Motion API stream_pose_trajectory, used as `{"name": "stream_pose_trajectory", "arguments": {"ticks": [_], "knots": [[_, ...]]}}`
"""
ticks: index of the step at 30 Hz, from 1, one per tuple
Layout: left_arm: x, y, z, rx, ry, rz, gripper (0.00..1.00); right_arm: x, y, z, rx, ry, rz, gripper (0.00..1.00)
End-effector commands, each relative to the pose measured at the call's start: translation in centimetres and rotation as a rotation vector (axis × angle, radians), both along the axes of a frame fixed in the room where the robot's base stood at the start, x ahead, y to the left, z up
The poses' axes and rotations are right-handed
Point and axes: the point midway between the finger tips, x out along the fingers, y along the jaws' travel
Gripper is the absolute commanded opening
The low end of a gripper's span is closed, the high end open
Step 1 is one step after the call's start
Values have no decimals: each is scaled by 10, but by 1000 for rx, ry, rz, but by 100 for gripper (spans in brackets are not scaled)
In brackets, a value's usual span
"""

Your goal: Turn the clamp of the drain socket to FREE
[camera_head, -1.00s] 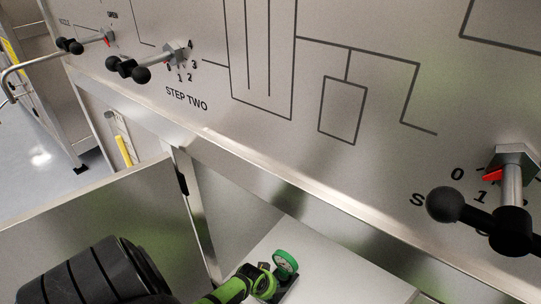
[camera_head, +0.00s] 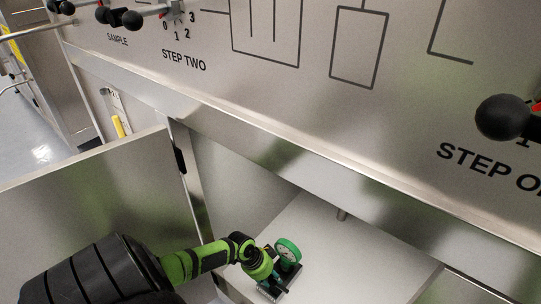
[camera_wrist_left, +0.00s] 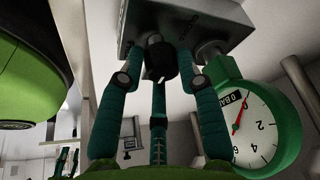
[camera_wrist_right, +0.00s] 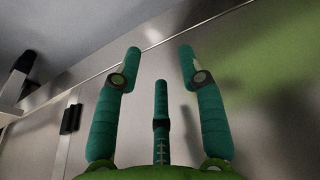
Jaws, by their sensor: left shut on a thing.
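In the left wrist view, my left gripper (camera_wrist_left: 159,62) has its fingers on either side of a black clamp knob (camera_wrist_left: 161,66), shut on it. The knob sits under a grey metal block, the drain socket (camera_wrist_left: 185,28), whose lettering is too small to read. A green pressure gauge (camera_wrist_left: 262,125) marked BAR is just right of the fingers. In the head view, my left gripper (camera_head: 270,287) is low inside the opening, beside the gauge (camera_head: 288,252); the knob cannot be made out there. My right gripper (camera_wrist_right: 160,58) is open and empty in the right wrist view.
A steel panel (camera_head: 300,105) with valve handles and labels such as STEP TWO rises above the opening. An open door (camera_head: 90,205) stands on the left, behind my left arm. A pale surface (camera_head: 335,255) lies clear right of the gauge. Metal sheet (camera_wrist_right: 255,95) faces the right gripper.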

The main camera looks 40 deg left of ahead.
Motion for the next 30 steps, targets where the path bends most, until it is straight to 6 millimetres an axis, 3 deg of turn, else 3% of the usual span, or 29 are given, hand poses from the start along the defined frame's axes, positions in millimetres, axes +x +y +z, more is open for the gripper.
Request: {"name": "stream_pose_trajectory", "arguments": {"ticks": [1, 17, 18, 19, 20, 30], "knots": [[10, 2, 4, 3, -27, -6, 3, 1, 0, 2, 0, -4, 0, 40], [10, 0, 5, -1, -26, -31, 3, 3, 0, 11, 0, -9, -1, 40], [10, 0, 5, -1, -26, -31, 39, 3, 0, 11, 0, -9, -1, 40], [10, 0, 6, -1, -26, -31, 51, 3, 0, 11, 0, -9, -1, 40], [10, 0, 5, -1, -26, -31, 56, 3, 0, 11, 0, -9, -1, 40], [5, 0, 3, -1, -13, -31, 56, 3, 0, 11, 1, -8, -1, 40]]}}
